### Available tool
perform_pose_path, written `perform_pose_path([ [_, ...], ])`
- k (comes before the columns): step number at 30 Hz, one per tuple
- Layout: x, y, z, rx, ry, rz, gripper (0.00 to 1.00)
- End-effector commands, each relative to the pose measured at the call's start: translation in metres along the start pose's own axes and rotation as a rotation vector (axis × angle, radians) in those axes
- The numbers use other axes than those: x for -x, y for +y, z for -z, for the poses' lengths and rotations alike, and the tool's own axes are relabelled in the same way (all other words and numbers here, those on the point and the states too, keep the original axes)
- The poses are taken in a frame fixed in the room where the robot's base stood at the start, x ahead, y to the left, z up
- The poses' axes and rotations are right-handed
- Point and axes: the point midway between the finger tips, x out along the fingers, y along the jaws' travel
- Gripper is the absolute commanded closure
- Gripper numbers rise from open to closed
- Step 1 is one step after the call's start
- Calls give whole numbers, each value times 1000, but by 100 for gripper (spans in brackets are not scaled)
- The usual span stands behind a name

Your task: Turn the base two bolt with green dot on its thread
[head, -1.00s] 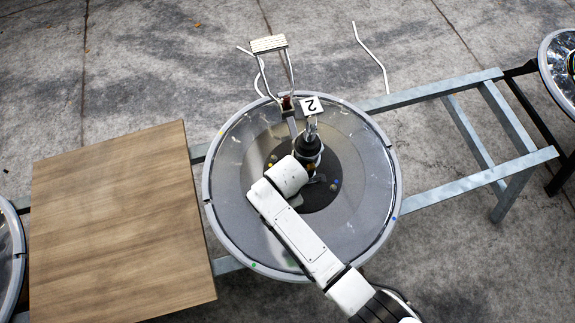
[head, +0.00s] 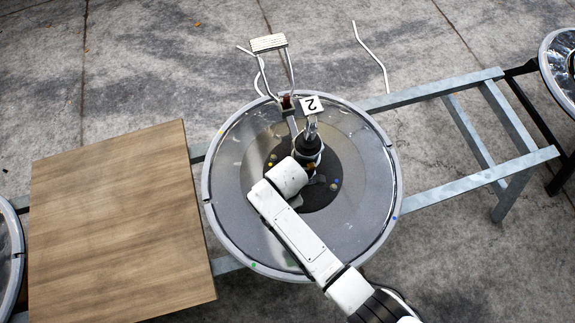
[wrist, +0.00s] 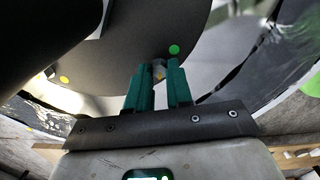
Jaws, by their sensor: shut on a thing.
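Base two is a round grey disc (head: 235,215) with a dark centre plate and a white card (head: 311,105) marked 2. My arm reaches over it, and its dark wrist end hides part of the centre plate in the head view. In the wrist view, my gripper (wrist: 159,72) has two green fingers shut on a small metallic bolt (wrist: 158,70), mostly hidden between the fingertips. A green dot (wrist: 174,49) lies on the dark plate just beyond the right fingertip. A yellow dot (wrist: 64,79) lies farther left. The bolt's thread is not visible.
A wooden board (head: 120,220) lies left of the disc. A grey metal ladder-like frame (head: 470,90) extends right. Another round base (head: 560,65) is cut off at the right edge. Concrete floor lies around.

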Motion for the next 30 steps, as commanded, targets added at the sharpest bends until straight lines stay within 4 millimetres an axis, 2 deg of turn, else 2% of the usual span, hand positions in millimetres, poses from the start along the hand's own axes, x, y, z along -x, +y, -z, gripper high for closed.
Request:
perform_pose_path([
  [8, 0, 0, 0, -16, 0, 1, 100],
  [14, 1, 0, 0, -93, -1, 2, 100],
  [30, 2, 0, 0, -565, -1, 1, 100],
])
